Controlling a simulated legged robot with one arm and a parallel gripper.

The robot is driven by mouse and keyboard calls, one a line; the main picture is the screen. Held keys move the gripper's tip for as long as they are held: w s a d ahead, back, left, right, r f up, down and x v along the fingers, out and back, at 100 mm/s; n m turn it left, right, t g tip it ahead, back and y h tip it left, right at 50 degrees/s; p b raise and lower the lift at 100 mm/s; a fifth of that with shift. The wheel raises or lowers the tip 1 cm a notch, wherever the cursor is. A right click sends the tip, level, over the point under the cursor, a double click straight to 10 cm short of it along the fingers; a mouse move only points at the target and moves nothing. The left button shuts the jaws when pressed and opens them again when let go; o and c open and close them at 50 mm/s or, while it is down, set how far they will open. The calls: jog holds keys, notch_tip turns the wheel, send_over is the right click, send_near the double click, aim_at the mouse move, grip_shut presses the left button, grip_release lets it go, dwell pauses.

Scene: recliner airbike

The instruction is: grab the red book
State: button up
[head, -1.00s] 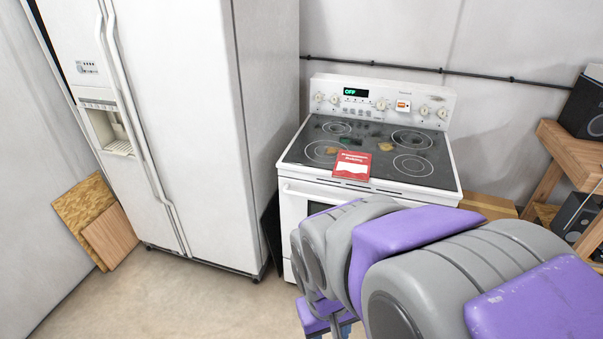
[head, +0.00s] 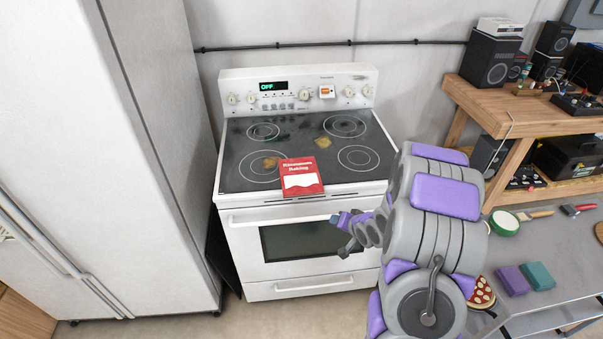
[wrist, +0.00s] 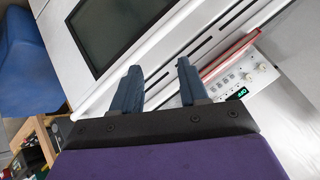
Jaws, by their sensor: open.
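The red book (head: 301,177) lies on the front edge of the stove's cooktop, its cover up with white lettering and a white lower part. In the wrist view only a thin red edge of the book (wrist: 230,56) shows, to the right of my fingers. My gripper (wrist: 157,82) is open, with two dark blue fingers apart and nothing between them. In the head view my gripper (head: 340,232) is in front of the stove, below and to the right of the book, apart from it.
The white stove (head: 250,216) has a dark cooktop with yellow-brown patches. A white fridge (head: 110,150) stands on the left. On the right are a wooden bench (head: 490,98) with speakers and a grey table (head: 560,240) with small items. Some floor is clear before the stove.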

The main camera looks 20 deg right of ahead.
jog(key=f+m+t, duration=0.1)
jog(key=f, duration=0.1)
jog(key=m+t+y, duration=0.1)
jog(key=m+t, duration=0.7)
send_near(317, 194)
jog(key=w, duration=0.6)
jog(key=w+a, duration=0.1)
jog(key=w, duration=0.1)
jog(key=shift+w+y, duration=0.2)
jog(key=shift+y, duration=0.1)
jog(key=shift+w, duration=0.6)
jog(key=shift+d, duration=0.1)
